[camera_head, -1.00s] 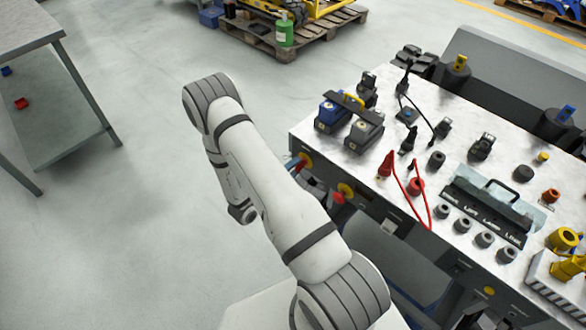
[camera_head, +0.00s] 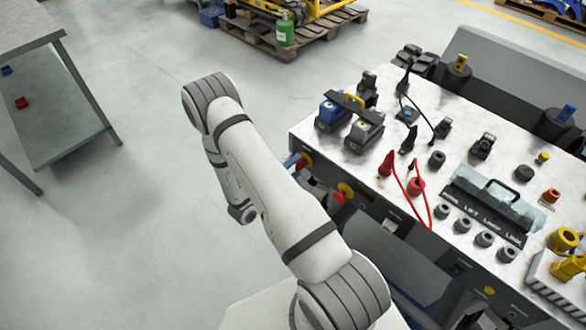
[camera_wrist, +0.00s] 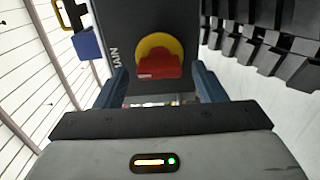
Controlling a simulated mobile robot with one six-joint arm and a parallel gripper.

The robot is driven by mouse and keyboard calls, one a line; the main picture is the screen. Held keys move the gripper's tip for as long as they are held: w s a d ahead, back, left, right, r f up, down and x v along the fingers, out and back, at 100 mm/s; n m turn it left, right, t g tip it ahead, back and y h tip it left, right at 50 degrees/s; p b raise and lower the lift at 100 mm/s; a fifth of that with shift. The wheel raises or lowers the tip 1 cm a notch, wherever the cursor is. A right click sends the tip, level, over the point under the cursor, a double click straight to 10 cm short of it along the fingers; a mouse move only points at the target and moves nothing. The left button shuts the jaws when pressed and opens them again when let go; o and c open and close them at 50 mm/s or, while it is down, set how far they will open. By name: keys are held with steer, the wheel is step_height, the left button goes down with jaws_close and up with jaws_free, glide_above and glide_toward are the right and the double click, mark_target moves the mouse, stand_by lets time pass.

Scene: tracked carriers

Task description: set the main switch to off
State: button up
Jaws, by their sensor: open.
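The main switch shows in the wrist view as a red handle (camera_wrist: 158,66) on a round yellow plate (camera_wrist: 158,42), set in a dark panel. White letters reading "MAIN" stand sideways to its left. The handle lies crosswise in that view. My gripper (camera_wrist: 160,80) is open, with one blue-grey finger on each side of the handle and a visible gap to both. I cannot tell whether the fingertips reach past the handle's front. In the head view my arm partly hides the gripper, near two red-and-yellow controls on the bench's left side.
The floor (camera_head: 130,230) left of my arm is clear.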

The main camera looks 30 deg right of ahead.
steer(key=b+v, duration=0.1)
steer(key=v, duration=0.6)
steer(key=shift+a, duration=0.35)
steer(key=shift+s, duration=0.1)
